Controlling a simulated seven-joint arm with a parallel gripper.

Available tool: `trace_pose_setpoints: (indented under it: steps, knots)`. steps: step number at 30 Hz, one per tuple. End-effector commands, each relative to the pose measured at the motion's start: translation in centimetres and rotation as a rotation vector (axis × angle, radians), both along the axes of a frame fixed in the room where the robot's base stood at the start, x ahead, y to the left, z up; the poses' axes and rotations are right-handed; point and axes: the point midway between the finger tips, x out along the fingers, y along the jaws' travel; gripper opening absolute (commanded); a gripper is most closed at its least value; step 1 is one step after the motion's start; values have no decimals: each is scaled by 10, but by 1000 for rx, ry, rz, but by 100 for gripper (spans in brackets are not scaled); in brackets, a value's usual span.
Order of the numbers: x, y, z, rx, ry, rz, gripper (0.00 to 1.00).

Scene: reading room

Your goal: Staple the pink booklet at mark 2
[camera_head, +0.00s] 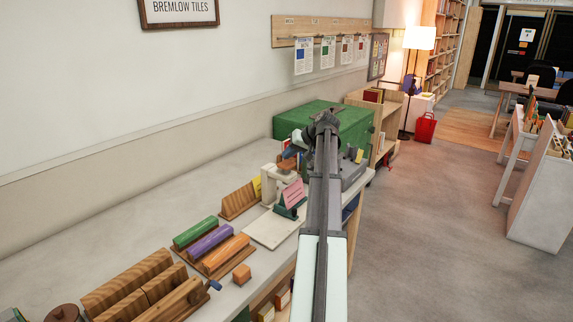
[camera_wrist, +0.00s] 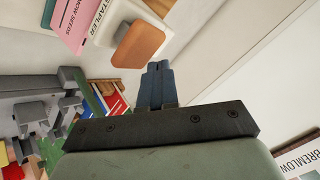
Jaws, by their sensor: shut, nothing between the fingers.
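The pink booklet (camera_head: 293,194) leans on a small dark green stand beside the white stapler (camera_head: 268,182). It also shows at the upper left of the wrist view (camera_wrist: 75,28), with part of its title. The stapler also shows there (camera_wrist: 112,18), with the word STAPLER and an orange-brown press pad (camera_wrist: 140,46). My gripper (camera_wrist: 158,68) is shut and empty, its blue fingertips just beside the pad in the picture. I cannot tell whether they touch it. In the head view my gripper (camera_head: 292,150) is small, near the stapler's top. Mark 2 cannot be made out.
On the bench, a pale board (camera_head: 272,228) lies in front of the stapler. Wooden racks with green, purple and orange rolls (camera_head: 209,240) stand nearer. A green-covered box (camera_head: 350,123) stands behind. The wall closes off the left side; bare bench top lies along it.

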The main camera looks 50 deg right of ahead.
Motion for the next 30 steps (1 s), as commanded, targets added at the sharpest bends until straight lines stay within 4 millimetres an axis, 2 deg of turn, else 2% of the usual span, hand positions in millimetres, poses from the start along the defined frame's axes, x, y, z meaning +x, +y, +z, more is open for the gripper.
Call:
trace_pose_setpoints:
  steps: [10,24,30]
  knots:
    - [0,0,5,-1,-1,0,0]
    - [0,-1,42,-2,-2,0,0]
    - [0,0,50,-1,-1,0,0]
